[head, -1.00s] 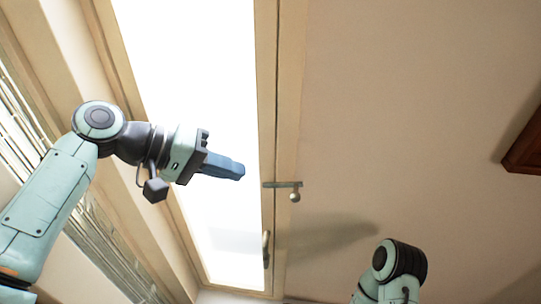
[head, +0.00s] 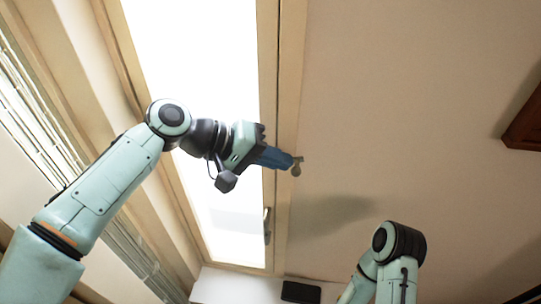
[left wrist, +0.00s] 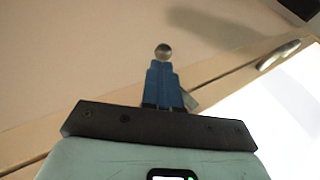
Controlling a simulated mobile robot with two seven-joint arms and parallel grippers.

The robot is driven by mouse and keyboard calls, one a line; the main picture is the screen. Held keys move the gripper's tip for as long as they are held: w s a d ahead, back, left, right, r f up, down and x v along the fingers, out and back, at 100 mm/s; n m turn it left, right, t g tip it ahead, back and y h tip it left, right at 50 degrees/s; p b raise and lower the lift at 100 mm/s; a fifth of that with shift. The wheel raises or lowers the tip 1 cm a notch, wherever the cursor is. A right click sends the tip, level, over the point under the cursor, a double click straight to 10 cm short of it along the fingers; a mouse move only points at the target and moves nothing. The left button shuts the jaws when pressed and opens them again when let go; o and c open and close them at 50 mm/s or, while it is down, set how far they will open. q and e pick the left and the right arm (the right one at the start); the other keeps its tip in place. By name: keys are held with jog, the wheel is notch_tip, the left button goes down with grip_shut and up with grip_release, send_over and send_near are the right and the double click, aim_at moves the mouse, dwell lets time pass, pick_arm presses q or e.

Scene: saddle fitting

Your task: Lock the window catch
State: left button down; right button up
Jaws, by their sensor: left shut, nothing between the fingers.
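The window catch (head: 296,169) is a small metal piece with a round knob on the window frame's right side. Its bar is mostly hidden behind my left gripper in the head view. My left gripper (head: 290,160) is shut and empty, its blue fingertips at the catch, right by the knob. In the left wrist view the knob (left wrist: 163,51) shows just past the fingertips of the left gripper (left wrist: 162,66), and a grey bit of metal shows beside the fingers. I cannot tell whether the fingers touch the catch. My right gripper is out of view.
A metal handle (head: 266,224) sits lower on the window frame (head: 287,60); it also shows in the left wrist view (left wrist: 278,55). A dark box (head: 301,291) is at the bottom. A brown wooden piece (head: 527,146) is at the right. The wall between is clear.

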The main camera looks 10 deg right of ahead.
pick_arm(q)
jog(key=shift+s+d+f, duration=0.45)
jog(key=shift+d+f, duration=0.05)
jog(key=shift+f, duration=0.15)
